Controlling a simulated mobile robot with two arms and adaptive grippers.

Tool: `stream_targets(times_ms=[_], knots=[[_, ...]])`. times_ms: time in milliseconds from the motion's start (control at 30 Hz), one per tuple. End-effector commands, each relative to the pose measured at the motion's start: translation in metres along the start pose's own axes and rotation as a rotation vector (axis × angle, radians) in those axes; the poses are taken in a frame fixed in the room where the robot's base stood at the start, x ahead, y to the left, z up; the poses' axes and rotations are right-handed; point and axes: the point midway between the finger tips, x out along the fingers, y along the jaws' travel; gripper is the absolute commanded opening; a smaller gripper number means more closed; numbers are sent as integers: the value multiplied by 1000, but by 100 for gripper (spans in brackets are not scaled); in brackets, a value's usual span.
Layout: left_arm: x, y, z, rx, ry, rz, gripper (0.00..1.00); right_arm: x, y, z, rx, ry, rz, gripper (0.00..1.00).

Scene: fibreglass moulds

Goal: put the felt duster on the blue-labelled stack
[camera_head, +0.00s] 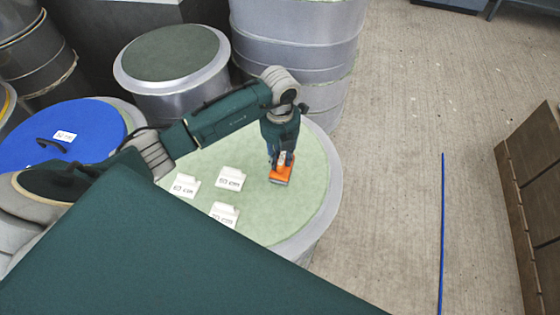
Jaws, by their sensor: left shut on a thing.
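My left gripper (282,158) points down over the round pale green mould top (210,155) in the middle. It is shut on a small orange block (281,175), which I take to be the felt duster. The block is at or just above the green surface; I cannot tell whether it touches. My right gripper is not in view.
A blue round top (60,130) with a white label and a black handle-like piece stands at left. A smaller green-topped grey drum (172,60) and a large grey drum (298,40) stand behind. The floor at right is open, with a blue line (442,230) and brown crates (535,190).

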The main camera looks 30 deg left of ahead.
Motion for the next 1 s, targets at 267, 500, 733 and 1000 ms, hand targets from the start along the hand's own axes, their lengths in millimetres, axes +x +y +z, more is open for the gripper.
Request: stream_targets(times_ms=[267,500,733,1000], knots=[[30,0,0,1,1,0,1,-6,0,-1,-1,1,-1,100],[31,0,0,1,1,0,1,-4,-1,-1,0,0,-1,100],[32,0,-1,1,1,0,45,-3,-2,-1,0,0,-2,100],[30,0,0,1,1,0,45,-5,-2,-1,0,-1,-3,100]])
